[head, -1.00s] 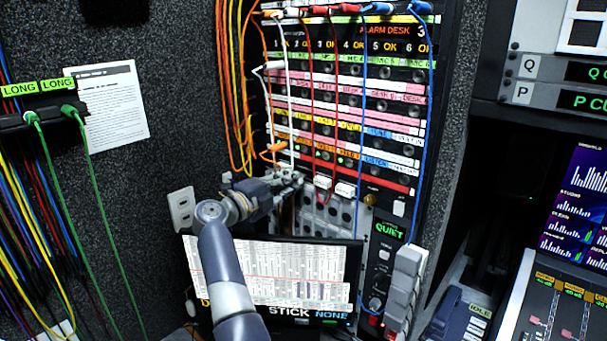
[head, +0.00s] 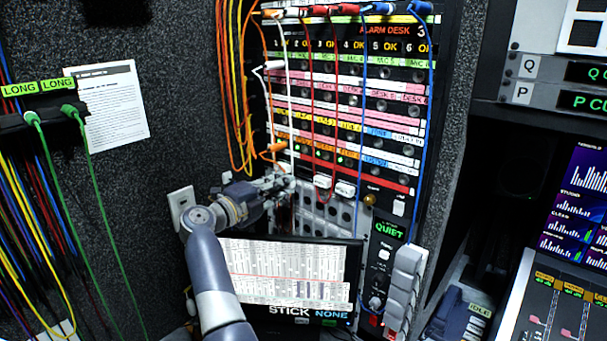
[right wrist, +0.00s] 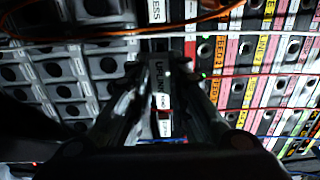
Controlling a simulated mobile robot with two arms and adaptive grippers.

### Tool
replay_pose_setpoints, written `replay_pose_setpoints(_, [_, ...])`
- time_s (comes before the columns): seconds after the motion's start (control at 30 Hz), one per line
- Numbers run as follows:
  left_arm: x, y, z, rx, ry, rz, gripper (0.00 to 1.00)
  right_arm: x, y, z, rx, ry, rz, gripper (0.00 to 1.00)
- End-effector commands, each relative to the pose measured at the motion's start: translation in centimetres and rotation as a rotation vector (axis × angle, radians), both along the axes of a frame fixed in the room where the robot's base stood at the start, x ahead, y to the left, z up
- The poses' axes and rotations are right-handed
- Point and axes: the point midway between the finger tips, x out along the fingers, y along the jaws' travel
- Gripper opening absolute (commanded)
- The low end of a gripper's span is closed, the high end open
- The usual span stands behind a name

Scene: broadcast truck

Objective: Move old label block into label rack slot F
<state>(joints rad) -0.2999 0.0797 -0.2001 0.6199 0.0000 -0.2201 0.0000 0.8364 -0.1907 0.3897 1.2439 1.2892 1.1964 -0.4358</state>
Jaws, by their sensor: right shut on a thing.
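My right gripper (head: 280,184) is in front of the lower left of the patch panel, just above the grey label rack (head: 325,224). In the right wrist view its fingers (right wrist: 163,112) are shut on a narrow dark block with a white label strip (right wrist: 162,88), which I take to be the old label block. The fingers cover the block's sides. The label rack shows at the left of that view as a grid of grey cells (right wrist: 65,92) with dark round holes. I cannot read slot letters. My left gripper is not in view.
Orange, white, red and blue cords hang across the patch panel (head: 345,95), close to the gripper. A monitor (head: 290,270) stands below the rack, behind my right forearm. A grey stacked unit (head: 405,285) stands to its right. A white wall plate (head: 181,205) is at left.

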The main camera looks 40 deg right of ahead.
Motion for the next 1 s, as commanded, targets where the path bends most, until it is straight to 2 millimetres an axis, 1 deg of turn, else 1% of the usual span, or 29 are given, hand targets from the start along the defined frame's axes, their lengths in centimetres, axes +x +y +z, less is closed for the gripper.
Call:
replay_pose_setpoints(0.27, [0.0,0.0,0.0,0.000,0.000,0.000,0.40,0.0,0.4,0.0,0.001,0.000,0.001,0.00])
replay_pose_setpoints(0.7, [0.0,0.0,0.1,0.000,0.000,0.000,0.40,-0.2,2.8,0.0,0.001,0.000,0.002,0.00])
replay_pose_setpoints(1.0, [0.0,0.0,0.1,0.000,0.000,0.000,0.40,-0.2,3.0,0.0,0.000,0.000,0.000,0.00])
